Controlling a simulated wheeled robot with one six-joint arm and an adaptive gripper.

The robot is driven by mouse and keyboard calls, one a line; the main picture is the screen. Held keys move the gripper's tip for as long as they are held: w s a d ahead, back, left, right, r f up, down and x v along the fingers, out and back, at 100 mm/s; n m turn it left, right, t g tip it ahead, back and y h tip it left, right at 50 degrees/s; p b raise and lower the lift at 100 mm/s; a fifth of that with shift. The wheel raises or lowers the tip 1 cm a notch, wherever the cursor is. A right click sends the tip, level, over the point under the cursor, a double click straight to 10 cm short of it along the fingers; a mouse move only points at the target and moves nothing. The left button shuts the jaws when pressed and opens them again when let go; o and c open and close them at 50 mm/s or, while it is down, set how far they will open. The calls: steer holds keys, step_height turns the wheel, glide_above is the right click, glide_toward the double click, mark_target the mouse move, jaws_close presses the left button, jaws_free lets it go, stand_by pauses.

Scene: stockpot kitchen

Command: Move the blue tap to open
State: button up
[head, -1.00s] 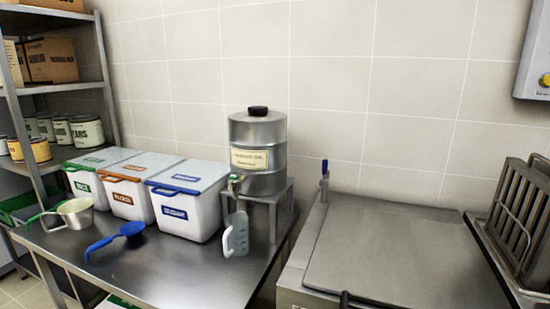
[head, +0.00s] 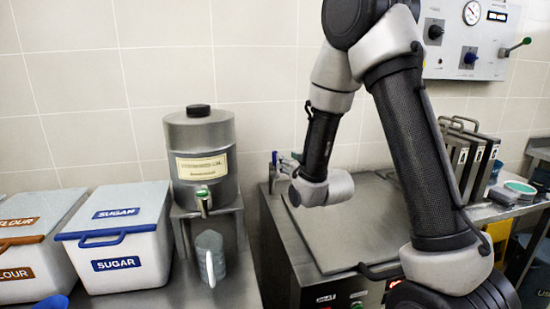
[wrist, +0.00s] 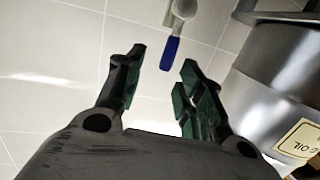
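The blue tap's handle (head: 274,158) stands upright at the back left corner of the steel cooker, right of the oil drum. In the wrist view the blue handle (wrist: 170,52) hangs from a pale grey pipe end (wrist: 184,8) at the top, just beyond the gap between my fingertips. My gripper (wrist: 161,72) is open and empty, with green pads on its two fingers. The handle appears apart from both fingers. In the head view my gripper is beside the tap, partly hidden behind my wrist.
A steel oil drum (head: 201,139) with a green-handled spigot stands on a stand close left of the tap. A measuring jug (head: 209,258) is below it. The sugar bin (head: 117,235) is further left. The cooker's lid (head: 345,238) lies below my arm.

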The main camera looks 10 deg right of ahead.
mark_target(275, 163)
steer(key=shift+t, duration=0.6)
steer(key=w+a, duration=0.1)
steer(key=w, duration=0.4)
steer(key=w+a, duration=0.1)
steer(key=w, duration=0.2)
steer(key=shift+a+f, duration=0.35)
steer(key=shift+f, duration=0.05)
jaws_close()
